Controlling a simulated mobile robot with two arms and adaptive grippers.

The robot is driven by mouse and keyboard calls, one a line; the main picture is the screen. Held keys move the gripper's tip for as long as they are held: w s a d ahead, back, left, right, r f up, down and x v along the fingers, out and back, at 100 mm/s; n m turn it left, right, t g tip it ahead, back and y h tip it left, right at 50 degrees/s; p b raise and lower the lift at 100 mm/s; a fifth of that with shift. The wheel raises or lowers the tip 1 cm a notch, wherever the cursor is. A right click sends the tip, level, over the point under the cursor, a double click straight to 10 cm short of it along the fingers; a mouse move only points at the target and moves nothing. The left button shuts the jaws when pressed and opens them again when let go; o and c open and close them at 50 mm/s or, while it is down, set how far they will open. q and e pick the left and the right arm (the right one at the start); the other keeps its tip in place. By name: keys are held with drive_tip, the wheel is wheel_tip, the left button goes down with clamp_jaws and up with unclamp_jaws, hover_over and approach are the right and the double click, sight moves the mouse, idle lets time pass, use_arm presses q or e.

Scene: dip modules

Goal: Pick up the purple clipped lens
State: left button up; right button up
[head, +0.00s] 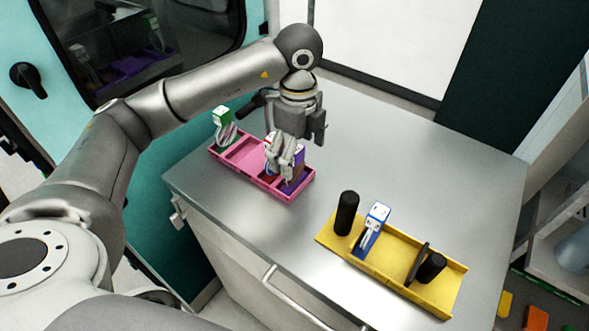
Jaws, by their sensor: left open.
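The purple clipped lens (298,168) stands in the right end of the pink tray (241,154) on the grey table. My left gripper (288,160) points down over this end of the tray, and its fingers hide part of the purple lens. The gripper is open; whether its fingers touch the lens I cannot tell. A red and white clipped lens (270,148) stands just left of the fingers, partly hidden. A green and white clipped lens (223,127) stands at the tray's left end. My right gripper is not in view.
A yellow tray (391,262) at the front right holds a blue and white clipped lens (371,229), a tall black cylinder (346,212), a thin black piece (417,263) and another black cylinder (432,267). The table (420,160) is bare at the back right.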

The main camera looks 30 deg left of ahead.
sight(294, 170)
use_arm(q)
drive_tip(key=f, duration=0.1)
drive_tip(key=f+p, duration=0.1)
drive_tip(key=f, duration=0.1)
drive_tip(key=f+p, duration=0.1)
drive_tip(key=f, duration=0.1)
drive_tip(key=shift+s+a, duration=0.1)
drive_tip(key=shift+a, duration=0.25)
drive_tip(key=shift+f+p, duration=0.3)
drive_tip(key=shift+f, duration=0.1)
drive_tip(key=shift+c, duration=0.3)
clamp_jaws()
